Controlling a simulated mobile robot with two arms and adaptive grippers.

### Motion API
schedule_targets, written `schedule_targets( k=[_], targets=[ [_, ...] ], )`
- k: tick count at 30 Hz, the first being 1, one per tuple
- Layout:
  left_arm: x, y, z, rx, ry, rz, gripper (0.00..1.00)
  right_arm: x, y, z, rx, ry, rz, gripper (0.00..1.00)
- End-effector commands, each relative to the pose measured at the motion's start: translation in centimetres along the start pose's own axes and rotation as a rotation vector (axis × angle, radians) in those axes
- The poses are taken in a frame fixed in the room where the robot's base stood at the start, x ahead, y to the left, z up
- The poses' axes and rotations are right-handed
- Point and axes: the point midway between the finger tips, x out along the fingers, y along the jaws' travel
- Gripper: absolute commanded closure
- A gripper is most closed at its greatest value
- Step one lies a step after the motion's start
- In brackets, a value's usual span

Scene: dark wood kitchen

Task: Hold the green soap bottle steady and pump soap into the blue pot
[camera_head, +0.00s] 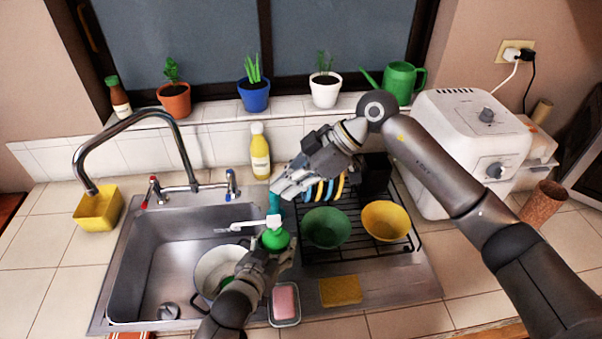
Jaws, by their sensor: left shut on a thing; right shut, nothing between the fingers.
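The green soap bottle (275,240) stands upright at the right side of the sink, with a white pump head whose long nozzle (246,226) points left. My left gripper (268,258) is shut on the bottle from below in the picture and hides its lower part. A whitish pot (209,262) with dark handles sits in the sink under the nozzle, partly hidden by my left arm; it does not look blue. My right gripper (282,190) is shut and empty, just above the pump head; whether they touch is unclear. A small teal thing (274,203) shows at its fingertips.
A dish rack with a green bowl (326,228), a yellow bowl (385,221) and coloured plates stands right of the bottle. The faucet (130,122) arches over the sink's left. A soap dish (285,303), sponge (340,290) and yellow bottle (260,152) are near.

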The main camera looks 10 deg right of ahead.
Motion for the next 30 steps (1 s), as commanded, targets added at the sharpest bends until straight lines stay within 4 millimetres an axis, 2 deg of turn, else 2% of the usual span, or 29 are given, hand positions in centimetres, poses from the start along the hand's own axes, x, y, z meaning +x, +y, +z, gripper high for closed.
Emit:
schedule_targets(
  k=[1, 5, 9, 15, 26, 30],
  targets=[
    [0.0, 0.0, 0.0, 0.0, 0.0, 0.0, 0.83, 1.3, -0.1, -0.1, 0.0, 0.002, -0.003, 1.0],
    [0.0, 0.0, 0.0, 0.0, 0.0, -0.001, 0.83, 3.9, -0.1, -0.1, -0.001, 0.002, -0.002, 1.0],
    [0.0, 0.0, 0.0, 0.0, 0.0, -0.001, 0.83, 5.3, -0.1, 1.6, 0.002, 0.0, -0.001, 1.0],
    [0.0, 0.0, 0.0, 0.0, 0.0, -0.001, 0.83, 6.3, 0.0, 2.7, 0.0, 0.0, 0.001, 1.0],
    [0.0, 0.0, 0.0, 0.0, 0.0, 0.0, 0.83, 6.5, 0.0, 2.8, -0.001, 0.0, 0.001, 1.0],
    [0.0, 0.0, 0.0, 0.0, 0.0, 0.0, 0.83, 7.3, 0.0, 3.7, 0.001, -0.001, 0.001, 1.0]
  ],
)
